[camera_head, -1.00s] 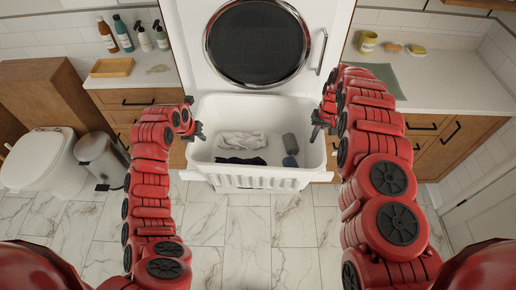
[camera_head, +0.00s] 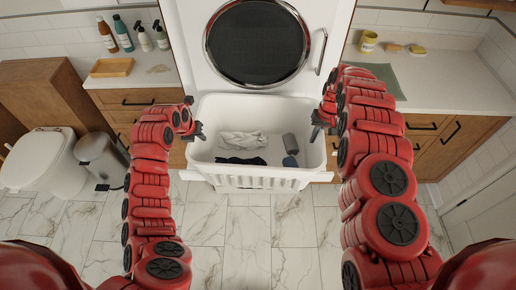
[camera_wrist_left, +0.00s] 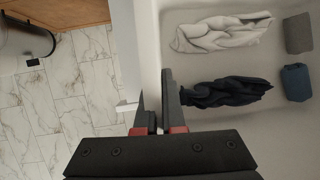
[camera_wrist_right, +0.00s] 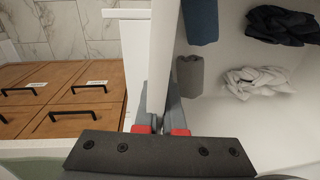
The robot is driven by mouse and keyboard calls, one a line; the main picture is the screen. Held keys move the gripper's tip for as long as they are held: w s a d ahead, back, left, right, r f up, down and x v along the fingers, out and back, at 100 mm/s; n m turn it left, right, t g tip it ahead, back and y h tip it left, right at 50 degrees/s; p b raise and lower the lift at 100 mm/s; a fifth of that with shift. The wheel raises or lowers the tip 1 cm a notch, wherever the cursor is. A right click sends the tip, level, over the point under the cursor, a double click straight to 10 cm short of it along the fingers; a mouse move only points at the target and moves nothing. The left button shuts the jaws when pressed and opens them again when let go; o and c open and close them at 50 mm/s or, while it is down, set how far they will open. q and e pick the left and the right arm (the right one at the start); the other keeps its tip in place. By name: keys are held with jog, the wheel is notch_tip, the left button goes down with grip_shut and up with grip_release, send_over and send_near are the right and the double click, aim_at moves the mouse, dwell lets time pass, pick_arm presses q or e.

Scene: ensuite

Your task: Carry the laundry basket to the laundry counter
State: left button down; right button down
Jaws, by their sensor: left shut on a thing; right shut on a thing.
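The white laundry basket (camera_head: 258,183) is held level between my two arms, in front of the white washing machine. Inside it lie a white cloth (camera_head: 242,140), a dark cloth (camera_head: 240,160), a grey rolled item (camera_head: 290,143) and a blue rolled item (camera_head: 290,161). My left gripper (camera_head: 198,131) is shut on the basket's left rim; in the left wrist view its fingers (camera_wrist_left: 160,112) straddle the wall. My right gripper (camera_head: 320,118) is shut on the right rim; in the right wrist view its fingers (camera_wrist_right: 164,110) straddle that wall.
The washing machine (camera_head: 340,20) has a round dark door. A left counter (camera_head: 160,72) carries bottles and a wooden tray (camera_head: 112,67). The right counter (camera_head: 450,85) has a green mat (camera_head: 385,78), a yellow cup (camera_head: 368,41) and mostly clear space. A toilet (camera_head: 40,160) and bin (camera_head: 98,156) stand left.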

pick_arm(q)
jog(key=shift+r, duration=0.1)
pick_arm(e)
jog(key=shift+r, duration=0.1)
dwell(0.3)
